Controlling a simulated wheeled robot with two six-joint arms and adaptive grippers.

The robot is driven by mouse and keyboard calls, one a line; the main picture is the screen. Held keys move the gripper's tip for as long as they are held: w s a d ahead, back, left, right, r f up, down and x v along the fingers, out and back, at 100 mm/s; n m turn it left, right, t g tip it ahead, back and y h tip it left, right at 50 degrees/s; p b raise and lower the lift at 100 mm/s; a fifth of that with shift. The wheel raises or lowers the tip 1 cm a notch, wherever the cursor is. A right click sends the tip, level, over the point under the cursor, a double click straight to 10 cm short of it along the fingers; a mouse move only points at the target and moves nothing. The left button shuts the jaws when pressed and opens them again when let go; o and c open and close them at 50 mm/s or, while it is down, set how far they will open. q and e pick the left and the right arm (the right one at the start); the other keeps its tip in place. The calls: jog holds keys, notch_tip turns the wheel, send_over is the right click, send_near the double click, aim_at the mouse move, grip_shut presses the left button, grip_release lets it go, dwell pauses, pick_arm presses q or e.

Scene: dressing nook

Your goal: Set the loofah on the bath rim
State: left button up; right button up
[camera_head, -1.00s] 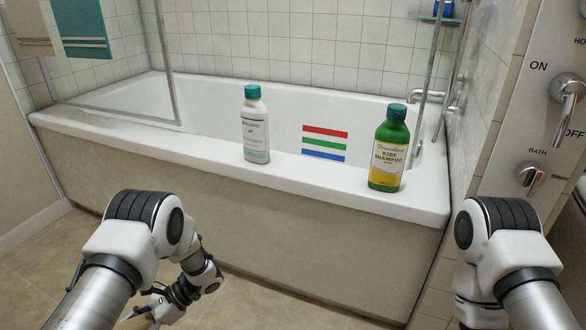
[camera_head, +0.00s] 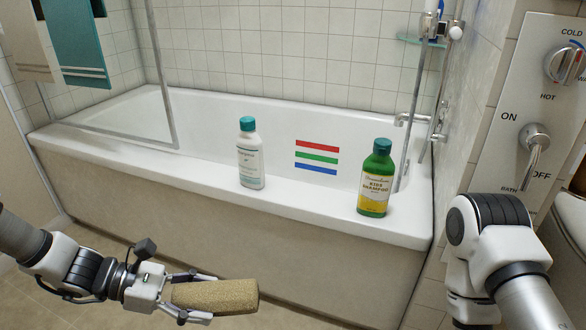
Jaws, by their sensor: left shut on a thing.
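The loofah (camera_head: 222,297) is a tan, rough cylinder at the lower middle of the head view. My left gripper (camera_head: 196,296) is shut on its left end and holds it lengthwise, pointing right. It is in front of the bath's side panel and appears lower than the rim in the picture. The bath rim (camera_head: 312,219) is a white ledge running across the front of the tub. My right arm shows at the lower right, but its gripper is out of view.
A white bottle with a teal cap (camera_head: 250,158) and a green shampoo bottle (camera_head: 376,180) stand upright on the rim. The rim left of the white bottle is clear. A glass screen frame (camera_head: 162,80) stands at the left. Shower controls (camera_head: 536,140) are on the right wall.

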pick_arm(q)
jog(key=n+t, duration=0.1)
jog(key=w+f+n+t+y, duration=0.1)
jog(key=w+a+n+t, duration=0.1)
jog(key=n+t, duration=0.1)
jog(key=shift+f, duration=0.15)
jog(key=shift+w+a+f+n+t+y, duration=0.2)
jog(key=shift+f+n+t+y, duration=0.1)
jog(key=shift+t+y, duration=0.15)
jog(key=w+a+f+n+t, duration=0.1)
jog(key=n+t, duration=0.1)
notch_tip(320, 180, up, 32)
jog(key=f+p, duration=0.1)
jog(key=p, duration=3.7)
send_over(200, 292)
jog(key=w+a, duration=0.3)
jog(key=w, duration=0.1)
jog(key=shift+w+r+m+g+y, duration=0.1)
jog(key=shift+r+m+g+y, duration=0.2)
jog(key=shift+y, duration=0.15)
jog(key=shift+f, duration=0.15)
